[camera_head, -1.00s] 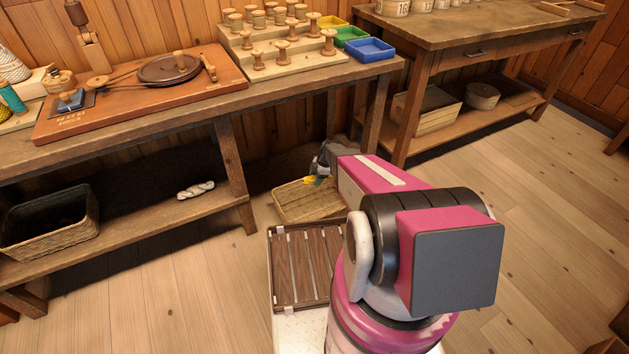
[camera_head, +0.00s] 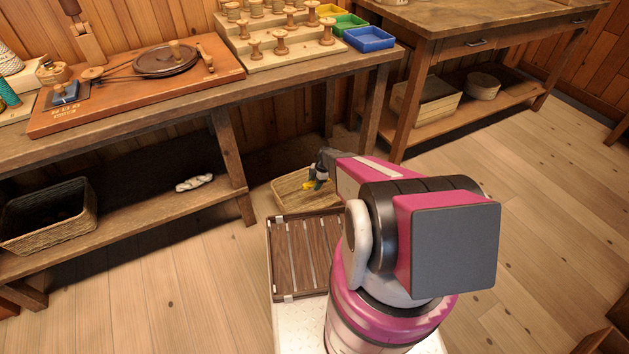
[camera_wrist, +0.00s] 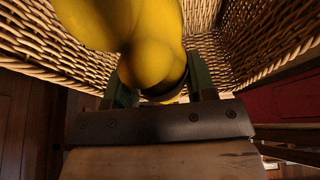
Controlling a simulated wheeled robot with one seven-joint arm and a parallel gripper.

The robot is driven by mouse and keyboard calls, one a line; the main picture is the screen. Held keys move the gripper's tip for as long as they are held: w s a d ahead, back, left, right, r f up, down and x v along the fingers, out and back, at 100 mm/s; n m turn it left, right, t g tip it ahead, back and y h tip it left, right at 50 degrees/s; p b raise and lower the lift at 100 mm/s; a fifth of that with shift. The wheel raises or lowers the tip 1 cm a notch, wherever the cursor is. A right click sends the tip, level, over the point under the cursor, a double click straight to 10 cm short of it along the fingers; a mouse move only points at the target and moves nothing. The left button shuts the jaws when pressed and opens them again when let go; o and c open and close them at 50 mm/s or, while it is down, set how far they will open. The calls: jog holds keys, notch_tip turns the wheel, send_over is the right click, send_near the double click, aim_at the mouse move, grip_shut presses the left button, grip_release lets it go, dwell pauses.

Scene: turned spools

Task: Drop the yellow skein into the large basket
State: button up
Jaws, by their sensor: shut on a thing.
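The yellow skein (camera_wrist: 150,55) fills the upper middle of the wrist view, between the fingers of my gripper (camera_wrist: 160,88). My gripper is shut on it. In the head view the skein shows as a small yellow patch (camera_head: 308,186) under my gripper (camera_head: 317,178). The large basket (camera_head: 290,193) is a wicker basket on the floor, and the skein hangs at or over its opening. The basket's woven walls (camera_wrist: 245,45) surround the skein in the wrist view. My arm hides the basket's right part in the head view.
A dark wicker basket (camera_head: 50,215) and a white skein (camera_head: 194,183) are on the left bench's lower shelf. Table legs stand close around the large basket. A slatted brown tray (camera_head: 300,258) lies in front of it. Spools and coloured trays (camera_head: 369,39) are on the benchtop.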

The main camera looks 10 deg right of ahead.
jog(key=o, duration=1)
jog(key=v, duration=1)
jog(key=shift+w+d+r, duration=0.1)
jog(key=shift+d+r, duration=0.1)
jog(key=shift+r, duration=0.05)
